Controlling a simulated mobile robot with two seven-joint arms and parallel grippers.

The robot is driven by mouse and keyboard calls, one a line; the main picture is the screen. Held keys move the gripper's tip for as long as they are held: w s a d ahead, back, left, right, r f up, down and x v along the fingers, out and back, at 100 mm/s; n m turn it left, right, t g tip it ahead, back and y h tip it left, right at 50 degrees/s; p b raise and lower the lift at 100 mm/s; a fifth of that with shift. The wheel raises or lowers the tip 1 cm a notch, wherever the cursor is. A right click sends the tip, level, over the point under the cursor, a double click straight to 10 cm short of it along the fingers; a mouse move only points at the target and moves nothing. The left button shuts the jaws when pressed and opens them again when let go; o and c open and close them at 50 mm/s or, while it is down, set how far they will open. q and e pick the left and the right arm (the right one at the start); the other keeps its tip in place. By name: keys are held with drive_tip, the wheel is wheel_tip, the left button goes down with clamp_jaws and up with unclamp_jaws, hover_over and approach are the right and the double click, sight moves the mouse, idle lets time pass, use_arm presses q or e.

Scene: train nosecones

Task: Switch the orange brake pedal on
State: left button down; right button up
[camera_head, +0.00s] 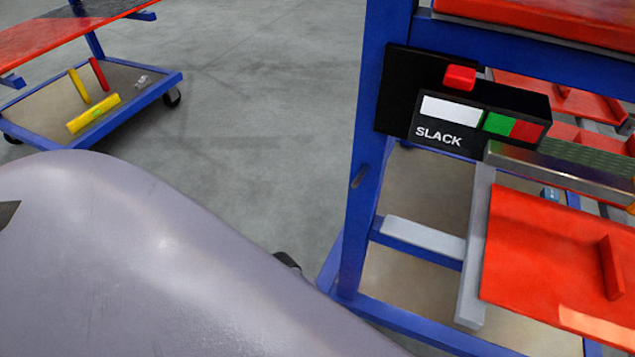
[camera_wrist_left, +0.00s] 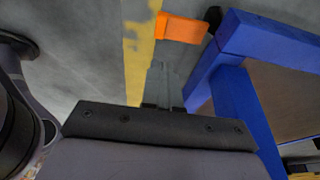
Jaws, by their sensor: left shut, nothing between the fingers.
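The orange brake pedal (camera_wrist_left: 182,27) shows in the left wrist view, near the top and a little right of the middle. I cannot tell from this view whether the pedal is on or off. The pedal and both grippers are out of the head view.
A blue frame (camera_wrist_left: 232,100) stands close on the right of the left gripper. A yellow floor stripe (camera_wrist_left: 138,50) runs behind the fingers. In the head view, a blue rack (camera_head: 367,215) carries a SLACK panel (camera_head: 450,108); a blue cart (camera_head: 165,88) stands far left, with open floor between.

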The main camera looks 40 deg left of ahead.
use_arm(q)
drive_tip(key=b+x, duration=0.2)
drive_tip(key=x, duration=0.1)
drive_tip(key=b+x, duration=0.2)
drive_tip(key=x, duration=0.2)
drive_tip(key=b+x, duration=0.2)
drive_tip(key=x, duration=0.1)
drive_tip(key=shift+a+f, duration=0.25)
drive_tip(key=shift+f, duration=0.2)
drive_tip(key=shift+f+b, duration=0.35)
drive_tip(key=shift+f, duration=0.3)
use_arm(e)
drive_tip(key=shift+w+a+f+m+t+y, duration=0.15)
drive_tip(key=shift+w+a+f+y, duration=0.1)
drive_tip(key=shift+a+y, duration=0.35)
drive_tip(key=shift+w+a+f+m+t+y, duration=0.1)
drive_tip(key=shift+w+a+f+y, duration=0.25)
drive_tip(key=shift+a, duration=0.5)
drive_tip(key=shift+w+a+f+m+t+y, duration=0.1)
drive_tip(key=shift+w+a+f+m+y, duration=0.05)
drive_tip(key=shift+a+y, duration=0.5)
use_arm(q)
drive_tip(key=shift+s, duration=0.1)
